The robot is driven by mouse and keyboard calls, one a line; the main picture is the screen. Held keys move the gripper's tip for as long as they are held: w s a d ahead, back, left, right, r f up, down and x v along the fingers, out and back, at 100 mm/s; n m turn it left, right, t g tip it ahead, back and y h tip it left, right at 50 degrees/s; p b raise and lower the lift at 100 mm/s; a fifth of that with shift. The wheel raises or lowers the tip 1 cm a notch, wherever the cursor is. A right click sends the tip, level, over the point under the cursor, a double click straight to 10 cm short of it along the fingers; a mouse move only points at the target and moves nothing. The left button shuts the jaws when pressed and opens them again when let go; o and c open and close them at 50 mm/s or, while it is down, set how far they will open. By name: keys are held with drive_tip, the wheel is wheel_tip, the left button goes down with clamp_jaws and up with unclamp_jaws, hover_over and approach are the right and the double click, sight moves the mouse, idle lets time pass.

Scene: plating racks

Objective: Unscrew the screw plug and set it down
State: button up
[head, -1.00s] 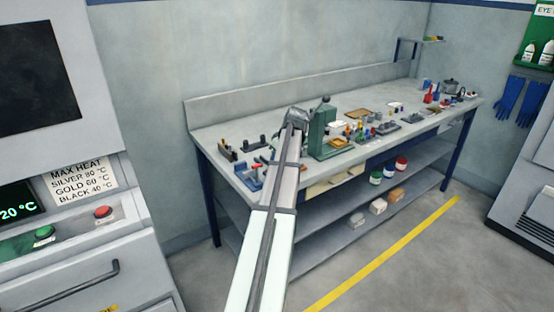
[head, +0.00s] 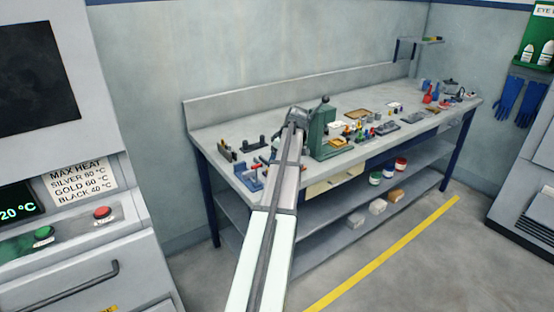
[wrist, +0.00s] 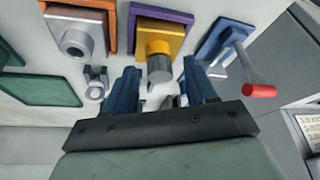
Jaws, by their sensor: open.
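In the wrist view, a grey cylindrical plug (wrist: 160,68) sticks out of a yellow block (wrist: 160,40) framed in purple; I take it to be the screw plug. My gripper (wrist: 159,80) is open, with one blue finger to each side of the plug's near end. I cannot tell whether the fingers touch it. The gap between the jaws shows no clearly held object. In the head view, my arm reaches over the left part of the workbench (head: 225,150), and it hides the plug and the jaws.
A green press (head: 322,132) stands beside my arm on the bench.

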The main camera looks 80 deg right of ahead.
drive_tip(key=shift+c, duration=1)
drive_tip(key=shift+r, duration=0.1)
drive_tip(key=shift+r, duration=1.7)
